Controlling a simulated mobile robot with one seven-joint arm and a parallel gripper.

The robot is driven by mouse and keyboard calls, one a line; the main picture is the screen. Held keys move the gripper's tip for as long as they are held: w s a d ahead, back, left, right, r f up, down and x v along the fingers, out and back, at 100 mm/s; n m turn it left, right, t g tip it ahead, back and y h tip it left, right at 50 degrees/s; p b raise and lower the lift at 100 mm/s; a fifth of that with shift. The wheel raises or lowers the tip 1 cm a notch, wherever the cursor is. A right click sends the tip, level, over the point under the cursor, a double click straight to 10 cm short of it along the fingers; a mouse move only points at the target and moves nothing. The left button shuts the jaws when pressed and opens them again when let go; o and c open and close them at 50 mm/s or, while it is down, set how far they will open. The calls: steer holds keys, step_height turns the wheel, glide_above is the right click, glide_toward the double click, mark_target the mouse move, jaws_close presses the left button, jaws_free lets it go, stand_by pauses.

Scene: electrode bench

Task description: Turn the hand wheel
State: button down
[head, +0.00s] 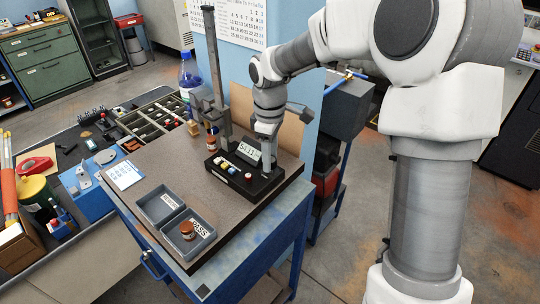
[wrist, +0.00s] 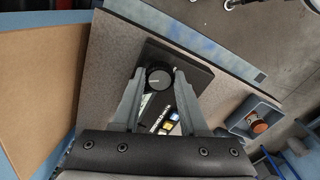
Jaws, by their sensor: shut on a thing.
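The hand wheel (wrist: 159,79) is a round black knob with a pale mark on its face, seen in the wrist view on the black base (wrist: 178,55) of a bench instrument. My gripper (wrist: 157,74) has one finger on each side of it and is shut on it. In the head view my gripper (head: 267,132) reaches down behind the instrument's digital display (head: 248,151). The hand wheel cannot be made out there. The display shows digits that I cannot read surely. Several coloured buttons (head: 232,170) are on the instrument's black base.
A grey post (head: 214,75) stands behind the instrument. Two grey bins (head: 160,204) are at the bench's front, one labelled PASS (head: 202,228) with a brown-topped jar (head: 187,230) in it. A bottle (head: 190,80) and a parts tray (head: 155,118) stand to the left.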

steer(key=shift+m, duration=0.4)
steer(key=m+b, duration=0.1)
steer(key=m, duration=0.4)
steer(key=m+b, duration=0.1)
steer(key=m, duration=0.5)
steer(key=shift+a+m, duration=0.1)
steer(key=shift+m, duration=0.3)
steer(key=m, duration=0.6)
steer(key=shift+r, duration=0.1)
steer(key=m, duration=0.6)
steer(key=shift+w+m, duration=0.1)
steer(key=shift+m, duration=0.2)
steer(key=shift+c, duration=2.2)
jaws_free()
